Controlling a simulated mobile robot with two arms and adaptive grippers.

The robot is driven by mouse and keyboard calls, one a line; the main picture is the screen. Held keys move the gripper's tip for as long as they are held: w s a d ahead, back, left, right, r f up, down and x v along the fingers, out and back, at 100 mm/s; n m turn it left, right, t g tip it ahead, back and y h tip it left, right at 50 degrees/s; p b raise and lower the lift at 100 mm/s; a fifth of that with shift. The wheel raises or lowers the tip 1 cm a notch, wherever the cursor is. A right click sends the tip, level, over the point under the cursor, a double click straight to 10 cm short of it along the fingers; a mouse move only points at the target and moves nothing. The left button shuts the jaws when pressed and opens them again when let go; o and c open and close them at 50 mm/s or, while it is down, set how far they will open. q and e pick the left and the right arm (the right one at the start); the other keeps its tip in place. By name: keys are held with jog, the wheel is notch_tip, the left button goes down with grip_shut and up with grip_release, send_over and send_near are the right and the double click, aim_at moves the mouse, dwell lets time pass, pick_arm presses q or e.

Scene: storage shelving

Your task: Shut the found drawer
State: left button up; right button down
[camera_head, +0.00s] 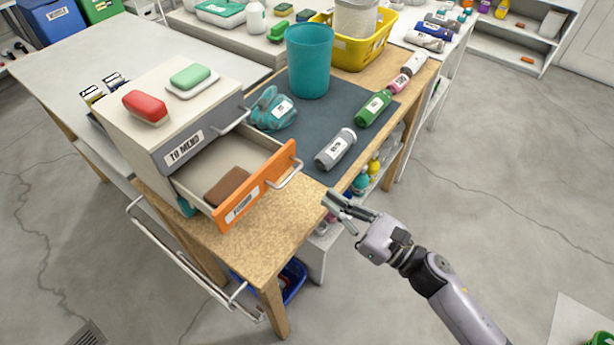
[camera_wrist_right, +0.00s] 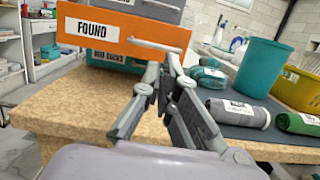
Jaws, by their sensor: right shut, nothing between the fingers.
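The found drawer (camera_head: 262,190) has an orange front and a metal bar handle (camera_head: 287,177). It stands pulled out of the small grey cabinet (camera_head: 165,110), with a brown flat item (camera_head: 226,187) lying inside. In the right wrist view the orange front (camera_wrist_right: 120,30) with its FOUND label faces me, and its handle (camera_wrist_right: 152,45) sits just beyond my fingertips. My right gripper (camera_head: 332,200) is shut and empty, at the table's right edge, to the right of the handle. Contact with the handle cannot be made out. My left gripper is not in view.
The wooden table (camera_head: 270,225) is bare in front of the drawer. A red soap bar (camera_head: 145,107) tops the cabinet.

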aim_at(256, 159)
jog(key=p+x, duration=0.1)
jog(key=x, duration=0.5)
jog(key=shift+r+p, duration=0.2)
jog(key=shift+p, duration=0.2)
jog(key=shift+w+a+f, duration=0.1)
jog(key=shift+w+a, duration=0.25)
jog(key=shift+a, duration=0.15)
jog(key=f+b+x, duration=0.1)
jog(key=x, duration=0.3)
jog(key=b+x, duration=0.2)
jog(key=x, duration=0.3)
jog(key=f+b+x, duration=0.1)
jog(key=b+x, duration=0.1)
jog(key=x, duration=0.2)
jog(key=shift+w+a+f, duration=0.25)
jog(key=shift+a, duration=0.15)
jog(key=shift+a+r+b, duration=0.1)
jog(key=shift+r+b, duration=0.05)
jog(key=shift+b, duration=0.15)
jog(key=shift+r, duration=0.15)
